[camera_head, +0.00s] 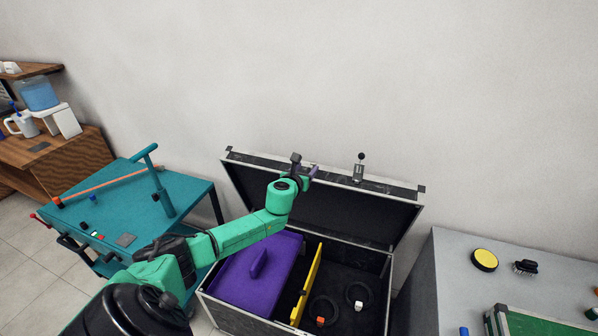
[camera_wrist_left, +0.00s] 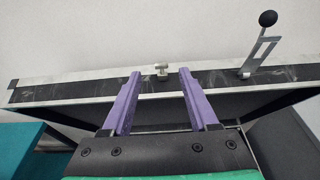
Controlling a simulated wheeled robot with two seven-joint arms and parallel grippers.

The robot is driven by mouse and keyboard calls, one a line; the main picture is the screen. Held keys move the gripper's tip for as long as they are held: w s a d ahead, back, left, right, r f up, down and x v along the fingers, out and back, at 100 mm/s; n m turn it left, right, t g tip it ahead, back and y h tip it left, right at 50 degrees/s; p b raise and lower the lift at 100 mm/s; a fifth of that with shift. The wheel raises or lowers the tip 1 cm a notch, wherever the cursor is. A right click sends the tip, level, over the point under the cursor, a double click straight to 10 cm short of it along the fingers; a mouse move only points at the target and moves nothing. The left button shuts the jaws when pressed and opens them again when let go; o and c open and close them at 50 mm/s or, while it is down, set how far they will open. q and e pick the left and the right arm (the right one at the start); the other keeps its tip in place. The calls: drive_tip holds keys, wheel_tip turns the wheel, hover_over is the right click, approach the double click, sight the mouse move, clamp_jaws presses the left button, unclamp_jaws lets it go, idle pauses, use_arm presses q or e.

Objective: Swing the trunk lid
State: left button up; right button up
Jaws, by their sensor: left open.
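The trunk lid (camera_head: 333,210) stands raised, tilted back near the wall, its dark inner side facing me. A metal latch with a black ball knob (camera_head: 360,165) sits on its top edge; the knob also shows in the left wrist view (camera_wrist_left: 267,19). The trunk (camera_head: 374,282) below is open. My left gripper (camera_head: 305,170) is at the lid's top edge, left of the knob. In the left wrist view its purple fingers (camera_wrist_left: 157,85) are apart, with the lid's edge and a small catch (camera_wrist_left: 162,72) beyond them. Contact cannot be told. My right gripper is not in view.
Inside the trunk are a purple cover (camera_head: 240,279), a yellow divider (camera_head: 309,285) and black rings. A teal cart (camera_head: 190,197) stands left, a grey table (camera_head: 450,266) right. The wall is close behind the lid.

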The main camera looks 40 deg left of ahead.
use_arm(q)
drive_tip(key=v, duration=0.7)
drive_tip(key=shift+s+d, duration=0.15)
drive_tip(key=shift+s, duration=0.1)
drive_tip(key=shift+r, duration=0.1)
